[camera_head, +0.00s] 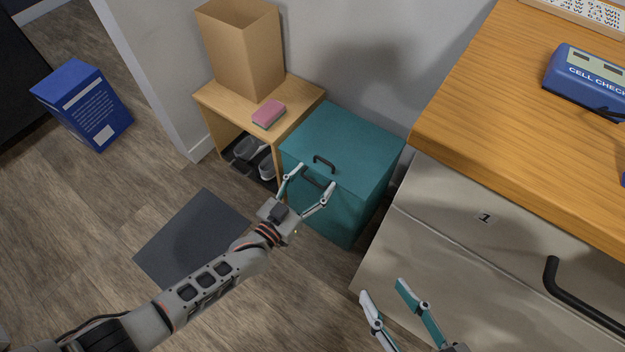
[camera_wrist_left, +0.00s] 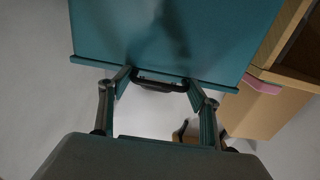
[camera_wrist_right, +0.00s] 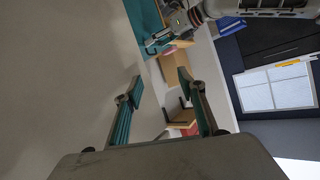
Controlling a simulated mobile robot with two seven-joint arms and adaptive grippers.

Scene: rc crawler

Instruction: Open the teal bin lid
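The teal bin (camera_head: 337,206) stands on the floor between the small shelf and the drawer cabinet. Its lid (camera_head: 350,140) lies flat and closed, with a black handle (camera_head: 324,162) near the front edge. My left gripper (camera_head: 311,180) is open at the bin's front, its fingers spread to either side of the handle. In the left wrist view the handle (camera_wrist_left: 160,83) shows between the fingertips; I cannot tell whether they touch it. My right gripper (camera_head: 385,291) is open and empty in front of the drawer cabinet, away from the bin.
A wooden shelf (camera_head: 305,96) left of the bin carries a cardboard box (camera_head: 243,55) and a pink sponge (camera_head: 269,114), with shoes inside. The drawer cabinet (camera_head: 430,235) with a wooden top stands close on the right. A dark mat (camera_head: 192,240) and a blue box (camera_head: 84,105) are on the floor.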

